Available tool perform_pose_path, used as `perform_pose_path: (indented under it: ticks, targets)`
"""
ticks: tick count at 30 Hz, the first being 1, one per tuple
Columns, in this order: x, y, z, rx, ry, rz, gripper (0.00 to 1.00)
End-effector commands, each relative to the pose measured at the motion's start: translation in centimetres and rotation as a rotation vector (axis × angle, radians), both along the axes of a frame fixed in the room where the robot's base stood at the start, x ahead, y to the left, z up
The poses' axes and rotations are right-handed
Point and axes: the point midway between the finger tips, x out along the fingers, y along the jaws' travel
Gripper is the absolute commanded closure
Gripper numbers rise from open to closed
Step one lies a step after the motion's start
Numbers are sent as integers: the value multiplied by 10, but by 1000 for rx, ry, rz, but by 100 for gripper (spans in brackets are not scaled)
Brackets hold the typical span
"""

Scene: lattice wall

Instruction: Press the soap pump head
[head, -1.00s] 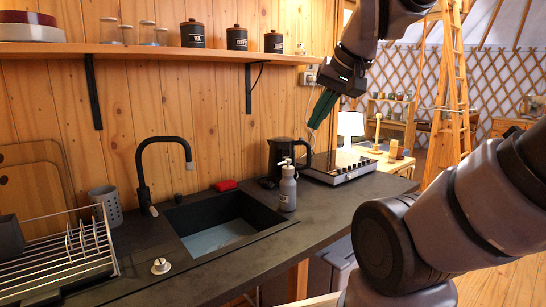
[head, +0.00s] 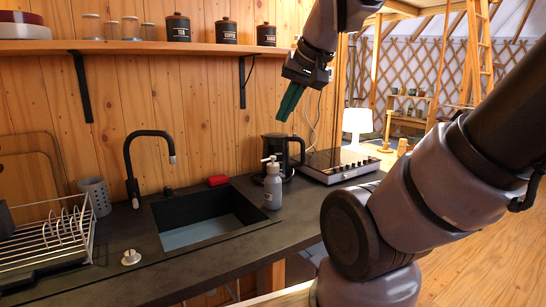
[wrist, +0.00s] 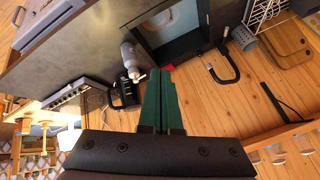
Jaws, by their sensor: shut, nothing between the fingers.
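The soap bottle (head: 272,190) is grey with a white pump head (head: 270,159) and stands upright on the dark counter, just right of the sink. In the wrist view the soap bottle (wrist: 129,56) is upside down in the picture, with its pump head (wrist: 137,76) beside the fingertips. My gripper (head: 281,119) has green fingers pointing down, shut and empty, above the pump head and apart from it. My gripper (wrist: 160,70) also shows in the wrist view with its fingers together.
A black kettle (head: 292,150) stands close behind the bottle, and a hob (head: 340,165) is to its right. The sink (head: 205,219) and black faucet (head: 130,160) are left. A wooden shelf (head: 150,47) with canisters runs above.

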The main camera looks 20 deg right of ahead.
Motion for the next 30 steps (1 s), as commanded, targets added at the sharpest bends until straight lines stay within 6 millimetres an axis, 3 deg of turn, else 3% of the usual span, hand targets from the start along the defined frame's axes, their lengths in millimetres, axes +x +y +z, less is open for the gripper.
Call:
perform_pose_path:
  ticks: [5, 12, 18, 21, 25, 30]
  targets:
    - [45, -29, -6, -145, 52, -18, 100]
    - [156, -81, -22, -475, 93, 4, 100]
    - [251, -99, -49, -711, 76, 92, 100]
    - [286, -100, -64, -791, 62, 141, 100]
    - [315, -99, -77, -856, 47, 189, 100]
    - [327, -98, -84, -883, 39, 212, 100]
